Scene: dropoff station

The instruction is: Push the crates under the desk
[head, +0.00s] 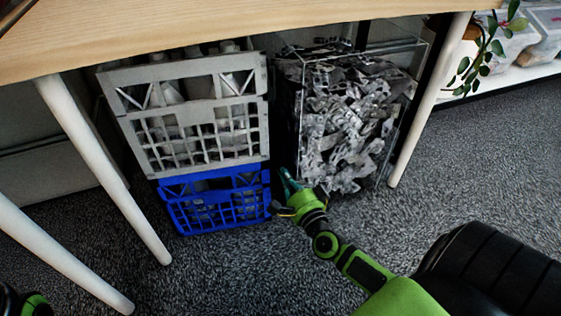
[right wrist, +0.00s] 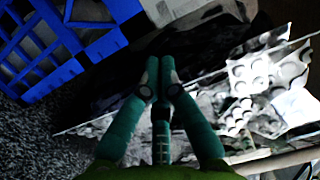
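A grey crate (head: 190,125) sits stacked on a blue crate (head: 218,205) on the carpet, beneath the desk (head: 200,35) top. The grey crate holds pale items that are partly hidden. My right gripper (head: 287,178) is at the right side of the blue crate, between it and the clear bin; I cannot tell whether it touches either. In the right wrist view the blue crate (right wrist: 60,45) is at upper left, and the teal fingers (right wrist: 159,72) are together with nothing seen between them. My left gripper is not in view; only a bit of my left arm shows at the lower left.
A clear bin (head: 345,120) of shiny metallic pieces stands to the right of the crates. White desk legs (head: 125,190) stand left of the crates, and another leg (head: 425,105) stands right of the bin. A plant (head: 482,55) hangs at upper right.

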